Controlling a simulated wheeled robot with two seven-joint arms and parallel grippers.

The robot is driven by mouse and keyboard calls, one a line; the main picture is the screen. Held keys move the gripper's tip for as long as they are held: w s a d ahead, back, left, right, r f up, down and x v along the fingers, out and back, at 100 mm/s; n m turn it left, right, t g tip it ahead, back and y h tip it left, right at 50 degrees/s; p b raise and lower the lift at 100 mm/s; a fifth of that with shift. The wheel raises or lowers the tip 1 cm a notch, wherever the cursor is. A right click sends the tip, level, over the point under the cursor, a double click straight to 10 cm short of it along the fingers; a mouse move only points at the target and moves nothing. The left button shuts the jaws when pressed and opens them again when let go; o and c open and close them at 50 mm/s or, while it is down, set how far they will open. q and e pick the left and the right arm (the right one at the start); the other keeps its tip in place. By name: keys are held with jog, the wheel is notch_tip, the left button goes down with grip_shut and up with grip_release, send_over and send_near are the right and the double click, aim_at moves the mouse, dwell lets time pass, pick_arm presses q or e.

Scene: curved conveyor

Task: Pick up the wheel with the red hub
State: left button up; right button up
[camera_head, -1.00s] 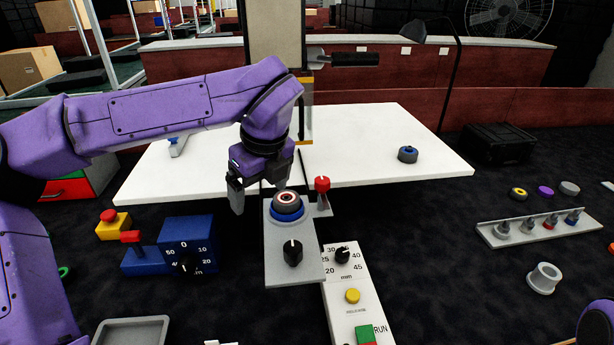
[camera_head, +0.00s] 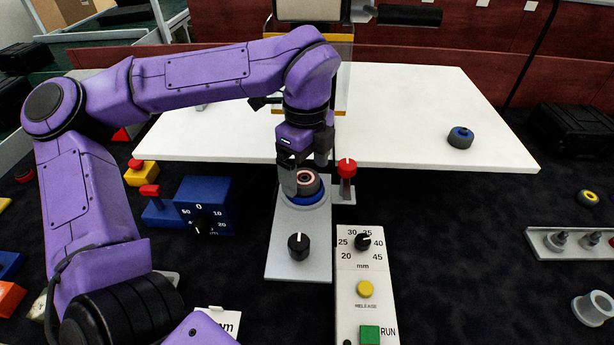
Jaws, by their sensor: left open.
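A dark wheel (camera_head: 308,181) with a reddish ring around its hub sits on a blue round seat (camera_head: 306,200) at the far end of a grey fixture plate (camera_head: 290,258). My left gripper (camera_head: 305,174) is open and points down at the wheel. One finger stands in front of the wheel's left side and the other is behind it. I cannot tell whether either finger touches it. The near finger hides part of the wheel. A second dark wheel with a blue hub (camera_head: 460,138) lies on the white table at the right. My right gripper is not in view.
A red knob on a post (camera_head: 346,168) stands close to the wheel's right. A black knob (camera_head: 298,246) is on the fixture plate. A white control panel (camera_head: 369,310) and a blue dial box (camera_head: 205,205) stand nearby. The white table (camera_head: 400,110) is mostly clear.

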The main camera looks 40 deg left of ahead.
pick_arm(q)
jog(key=shift+s+f, duration=0.2)
jog(key=shift+f, duration=0.1)
jog(key=shift+s+r, duration=0.1)
jog(key=shift+s, duration=0.2)
jog(key=shift+w, duration=0.2)
jog(key=c, duration=1.4)
jog(key=shift+s, duration=0.1)
jog(key=shift+c, duration=0.4)
